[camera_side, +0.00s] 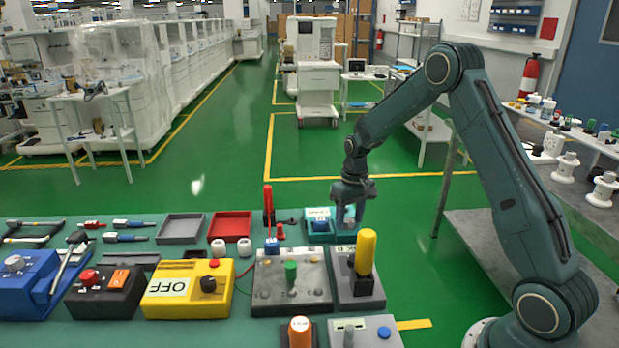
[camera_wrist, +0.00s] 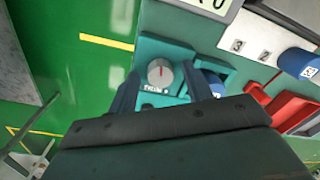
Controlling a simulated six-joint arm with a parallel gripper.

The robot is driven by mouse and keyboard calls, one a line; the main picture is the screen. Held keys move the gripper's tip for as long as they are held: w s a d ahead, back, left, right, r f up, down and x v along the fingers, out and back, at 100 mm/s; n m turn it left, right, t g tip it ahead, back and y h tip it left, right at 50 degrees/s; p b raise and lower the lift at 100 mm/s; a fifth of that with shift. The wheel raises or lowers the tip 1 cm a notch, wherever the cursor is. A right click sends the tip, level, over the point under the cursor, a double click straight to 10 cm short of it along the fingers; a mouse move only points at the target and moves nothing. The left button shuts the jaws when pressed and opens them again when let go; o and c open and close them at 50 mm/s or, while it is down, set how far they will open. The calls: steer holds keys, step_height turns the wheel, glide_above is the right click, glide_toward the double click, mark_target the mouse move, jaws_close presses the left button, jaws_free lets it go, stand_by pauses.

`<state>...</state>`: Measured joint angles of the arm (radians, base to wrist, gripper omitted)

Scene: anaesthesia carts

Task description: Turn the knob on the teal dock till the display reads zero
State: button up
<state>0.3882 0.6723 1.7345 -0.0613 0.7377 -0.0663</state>
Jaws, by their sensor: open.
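The teal dock (camera_side: 317,238) stands at the far right end of the bench in the side view; it also shows in the wrist view (camera_wrist: 152,48). Its round grey knob (camera_wrist: 160,73) has a red pointer mark, which points roughly up in the wrist view. A small white label (camera_wrist: 156,90) lies below the knob, its text too small to read surely. My gripper (camera_wrist: 162,72) is open, its two fingers on either side of the knob with gaps visible. In the side view my gripper (camera_side: 349,212) points down over the dock's right side. I cannot make out a display reading.
A blue cylinder (camera_wrist: 214,84) sits in the dock beside the right finger. A grey box with an upright yellow handle (camera_side: 365,252) stands in front of the dock. A red tray (camera_side: 230,226) and a grey tray (camera_side: 181,228) lie to the left. Green floor is clear beyond the bench.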

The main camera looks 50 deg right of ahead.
mark_target(351, 221)
step_height(351, 221, up, 14)
steer(key=shift+d, duration=0.3)
stand_by(0.5)
steer(key=shift+s, duration=0.1)
steer(key=s+a+r+n+t, duration=0.1)
steer(key=s+a+r+t, duration=0.1)
steer(key=s+a+r, duration=0.85)
steer(key=s+a+f+n+t, duration=0.1)
steer(key=s+a, duration=0.2)
steer(key=s, duration=0.5)
steer(key=s+a+n+t, duration=0.1)
steer(key=s+a, duration=0.3)
steer(key=s, duration=0.4)
steer(key=shift+s+f+t+h, duration=0.3)
steer(key=shift+f+t, duration=0.05)
steer(key=shift+t, duration=0.35)
steer(key=shift+a, duration=0.1)
